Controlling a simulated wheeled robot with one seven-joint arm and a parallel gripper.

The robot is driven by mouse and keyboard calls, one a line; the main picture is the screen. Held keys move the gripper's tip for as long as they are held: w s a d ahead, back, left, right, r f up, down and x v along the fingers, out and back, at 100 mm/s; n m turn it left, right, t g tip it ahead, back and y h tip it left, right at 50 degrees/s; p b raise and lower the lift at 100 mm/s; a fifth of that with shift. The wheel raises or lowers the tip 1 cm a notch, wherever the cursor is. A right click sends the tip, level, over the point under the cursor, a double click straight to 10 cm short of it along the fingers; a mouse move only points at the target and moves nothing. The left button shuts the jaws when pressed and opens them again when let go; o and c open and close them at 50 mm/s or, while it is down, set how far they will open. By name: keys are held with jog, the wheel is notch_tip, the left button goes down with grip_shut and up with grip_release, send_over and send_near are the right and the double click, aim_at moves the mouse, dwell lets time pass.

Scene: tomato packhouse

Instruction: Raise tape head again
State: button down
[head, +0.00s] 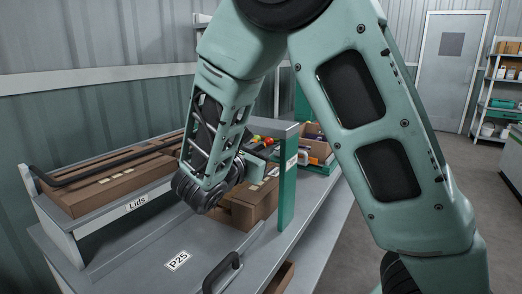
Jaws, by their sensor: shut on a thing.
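A gantry with green posts and a grey crossbeam (272,129) stands over the bench. My gripper (262,160) is in front of it, just under the crossbeam, reached by my wrist from the left. It is small in view and partly hidden by my own wrist. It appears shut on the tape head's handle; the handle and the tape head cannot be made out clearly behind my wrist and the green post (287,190). A brown carton (250,207) sits on the bench below my gripper, partly covered by my wrist.
A rack marked Lids (137,204) holds flat brown cardboard at the left. A black bar handle (220,272) stands on the grey bench (140,262) in front. Behind the gantry are bins with colourful items (315,150). Floor is clear at right.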

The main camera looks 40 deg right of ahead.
jog(key=c, duration=1.4)
grip_release()
jog(key=shift+r, duration=0.35)
jog(key=shift+o, duration=0.2)
jog(key=shift+f, duration=0.1)
jog(key=shift+a, duration=0.1)
jog(key=v, duration=1.7)
jog(key=shift+a+b, duration=0.15)
jog(key=shift+b, duration=0.15)
jog(key=shift+s, duration=0.1)
